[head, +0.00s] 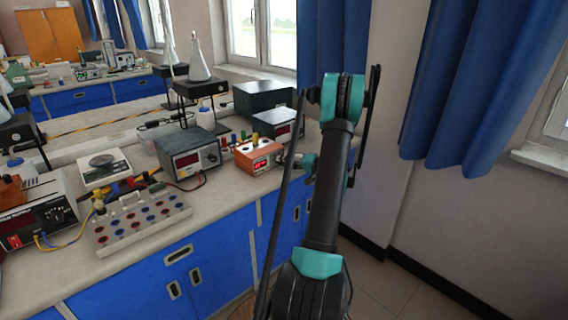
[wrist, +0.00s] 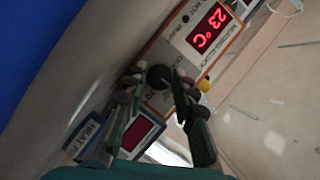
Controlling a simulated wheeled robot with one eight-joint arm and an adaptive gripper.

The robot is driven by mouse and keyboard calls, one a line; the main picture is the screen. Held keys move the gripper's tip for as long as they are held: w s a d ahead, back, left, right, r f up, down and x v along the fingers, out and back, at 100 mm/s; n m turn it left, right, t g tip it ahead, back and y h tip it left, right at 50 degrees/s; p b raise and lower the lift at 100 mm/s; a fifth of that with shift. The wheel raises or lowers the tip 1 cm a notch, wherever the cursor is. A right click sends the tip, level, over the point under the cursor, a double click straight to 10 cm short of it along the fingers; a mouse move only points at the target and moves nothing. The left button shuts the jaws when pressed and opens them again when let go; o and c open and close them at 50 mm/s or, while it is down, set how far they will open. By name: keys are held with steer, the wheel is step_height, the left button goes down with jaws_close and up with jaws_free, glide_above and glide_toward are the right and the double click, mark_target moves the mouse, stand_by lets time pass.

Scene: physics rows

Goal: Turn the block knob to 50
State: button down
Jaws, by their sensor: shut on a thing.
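The block heater is an orange box (head: 259,157) on the bench in the head view, with a lit red display on its front. In the wrist view its display (wrist: 208,27) reads 23 °C, seen tilted. The block knob (wrist: 158,76) is round and black, below the display on the pale front panel. My gripper (wrist: 157,82) has one finger on each side of the knob and is shut on it. The knob's pointer and scale cannot be read. In the head view my gripper (head: 294,160) is at the box's right side, and the knob is hidden there.
A grey power supply (head: 188,156) stands left of the orange box. Dark boxes (head: 263,97) stand behind it. A rack with coloured sockets (head: 140,222) and a white scale (head: 104,167) are farther left. A second red display (wrist: 137,132) shows low in the wrist view.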

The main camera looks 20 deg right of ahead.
steer(key=shift+d+f+m+t+y, duration=0.1)
steer(key=shift+m+t+y, duration=0.2)
steer(key=shift+m+y, duration=0.75)
steer(key=shift+m+h, duration=0.35)
steer(key=shift+m, duration=0.2)
steer(key=c, duration=1.2)
jaws_free()
steer(key=shift+n, duration=0.3)
